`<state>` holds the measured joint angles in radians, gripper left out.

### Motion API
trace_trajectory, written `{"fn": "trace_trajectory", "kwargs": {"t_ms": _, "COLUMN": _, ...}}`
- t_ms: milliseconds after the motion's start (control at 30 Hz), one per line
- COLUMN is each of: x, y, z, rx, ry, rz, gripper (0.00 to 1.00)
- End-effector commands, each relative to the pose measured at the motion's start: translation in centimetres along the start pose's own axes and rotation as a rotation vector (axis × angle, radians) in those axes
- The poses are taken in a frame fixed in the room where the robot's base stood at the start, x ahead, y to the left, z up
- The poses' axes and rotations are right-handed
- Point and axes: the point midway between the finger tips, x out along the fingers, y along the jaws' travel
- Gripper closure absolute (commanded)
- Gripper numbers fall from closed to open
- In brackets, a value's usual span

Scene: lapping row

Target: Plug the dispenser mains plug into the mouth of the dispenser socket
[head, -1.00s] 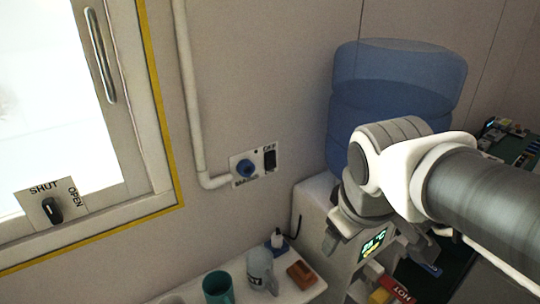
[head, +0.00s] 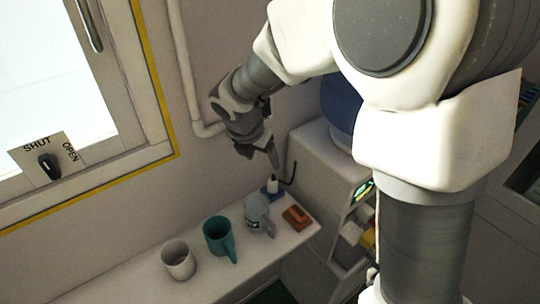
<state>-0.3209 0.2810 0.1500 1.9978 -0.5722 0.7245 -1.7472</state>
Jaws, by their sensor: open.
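The dispenser mains plug (head: 272,185), a small white and blue piece with a black cable, stands at the back of the white shelf near the dispenser. My gripper (head: 258,156) is open and empty, pointing down just above and slightly left of the plug, apart from it as far as I can tell. The blue dispenser socket on the wall is hidden behind my gripper and wrist. The dispenser (head: 308,150) has a pale body and a blue bottle (head: 338,108), partly covered by my arm.
The shelf (head: 130,283) also holds a white mug (head: 178,260), a teal mug (head: 218,236), a grey mug (head: 257,213) and an orange-brown block (head: 296,217), close before the plug. A wall pipe (head: 187,70) and window frame (head: 135,95) lie left.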

Motion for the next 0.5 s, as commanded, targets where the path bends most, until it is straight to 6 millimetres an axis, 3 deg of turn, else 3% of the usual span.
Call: {"fn": "trace_trajectory", "kwargs": {"t_ms": 500, "x": 10.3, "y": -0.1, "z": -0.1, "rx": 0.001, "ry": 0.001, "rz": -0.003, "gripper": 0.23}}
